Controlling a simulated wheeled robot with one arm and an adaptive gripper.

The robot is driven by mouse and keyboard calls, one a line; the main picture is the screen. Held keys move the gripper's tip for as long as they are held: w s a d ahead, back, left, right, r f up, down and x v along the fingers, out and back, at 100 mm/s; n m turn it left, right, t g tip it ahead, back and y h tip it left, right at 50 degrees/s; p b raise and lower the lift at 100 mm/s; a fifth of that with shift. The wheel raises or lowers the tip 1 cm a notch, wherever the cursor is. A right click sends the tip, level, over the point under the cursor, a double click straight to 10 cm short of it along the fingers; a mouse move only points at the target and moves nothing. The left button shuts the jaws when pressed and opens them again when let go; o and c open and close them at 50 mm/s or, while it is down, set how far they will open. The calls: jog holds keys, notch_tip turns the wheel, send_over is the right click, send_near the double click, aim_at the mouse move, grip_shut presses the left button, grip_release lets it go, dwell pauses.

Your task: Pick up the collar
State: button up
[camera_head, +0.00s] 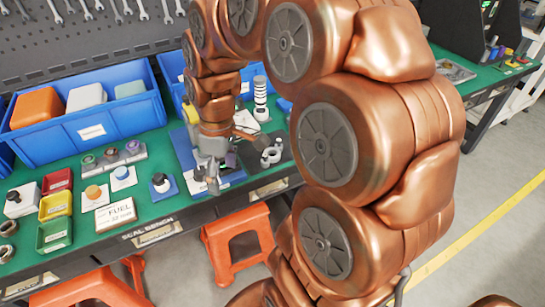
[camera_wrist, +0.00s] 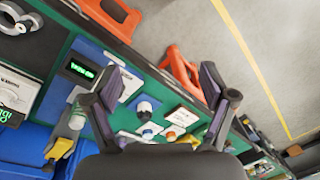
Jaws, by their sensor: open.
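A grey metal ring-shaped part that looks like the collar (camera_head: 271,155) sits on a dark plate on the green bench, right of my gripper (camera_head: 212,178). In the wrist view a similar metal ring piece (camera_wrist: 17,18) shows at the top left corner, partly cut off by the frame edge. I cannot tell for sure which ring part is the collar. My gripper is open and empty above the bench's front part, pointing down; its two fingers (camera_wrist: 165,85) stand wide apart in the wrist view, with nothing between them but the bench farther off.
A blue bin (camera_head: 80,135) with boxes stands at the back left. A striped black-and-white cylinder (camera_head: 261,98) stands behind the ring part. Orange stools (camera_head: 237,238) stand in front. My arm hides the bench at right.

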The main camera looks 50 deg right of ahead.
jog(key=w+d+f+n+t+b, duration=0.1)
jog(key=w+d+f, duration=0.15)
jog(key=d, duration=0.45)
jog(key=w+d+f+n, duration=0.1)
jog(key=w+d+f, duration=0.1)
jog(key=w+d, duration=0.3)
jog(key=n, duration=0.2)
send_near(273, 150)
jog(key=s+a+f, duration=0.1)
jog(key=s, duration=0.1)
jog(key=shift+w+a+f+t+b, duration=0.2)
jog(key=shift+f+t+b, duration=0.1)
jog(key=shift+f+t, duration=0.1)
jog(key=shift+w+a+f+p, duration=0.15)
jog(key=shift+f+p, duration=0.1)
jog(key=shift+f, duration=0.85)
jog(key=shift+w+a+f+p, duration=0.1)
jog(key=shift+a+f+p, duration=0.1)
jog(key=shift+f, duration=0.95)
jog(key=shift+w+a+f+p, duration=0.1)
jog(key=shift+f+p, duration=0.15)
jog(key=shift+f, duration=0.85)
jog(key=c, duration=1.3)
jog(key=shift+c, duration=0.2)
